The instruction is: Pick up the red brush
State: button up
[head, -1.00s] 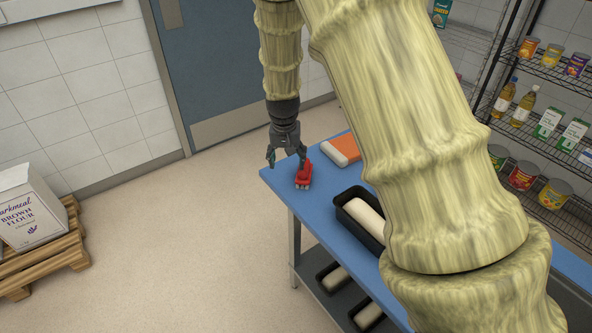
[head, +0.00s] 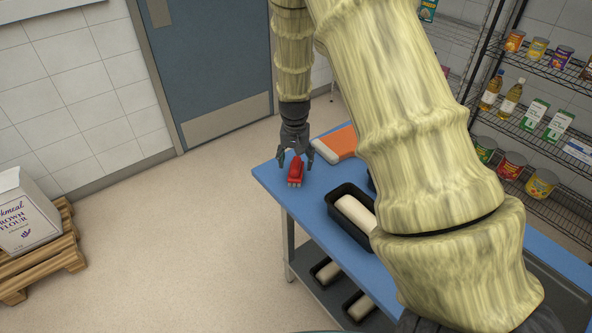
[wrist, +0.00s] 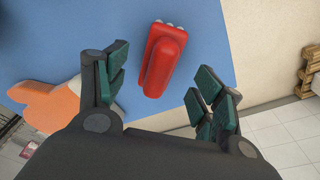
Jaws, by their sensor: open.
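The red brush (head: 296,172) lies on the blue table top near its left corner in the head view. In the wrist view the red brush (wrist: 162,62) lies ahead of and between the fingers, a little nearer the left one, with pale bristle tufts at its far end. My gripper (head: 295,160) is open and empty over the brush in the head view. In the wrist view my gripper (wrist: 158,90) shows green finger pads spread on either side. The fingers do not appear to touch the brush.
An orange and white object (head: 336,144) lies on the blue table (head: 285,190) right of the brush. A black loaf tin (head: 337,214) with dough stands nearer. Loaf tins sit on the lower shelf. Shelves (head: 549,75) with cans and bottles are at right. A flour bag (head: 25,215) stands on a pallet at left.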

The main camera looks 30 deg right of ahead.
aim_at(296, 163)
jog(key=shift+w+d+f+p, duration=0.15)
jog(key=shift+f+p, duration=0.25)
jog(key=shift+f, duration=0.45)
jog(key=shift+w+d+f+p, duration=0.1)
jog(key=shift+f+p, duration=0.35)
jog(key=shift+f, duration=0.4)
jog(key=shift+w+d+f+p, duration=0.15)
jog(key=shift+f+p, duration=0.25)
jog(key=shift+f, duration=0.45)
jog(key=c, duration=1.3)
jog(key=shift+r, duration=0.1)
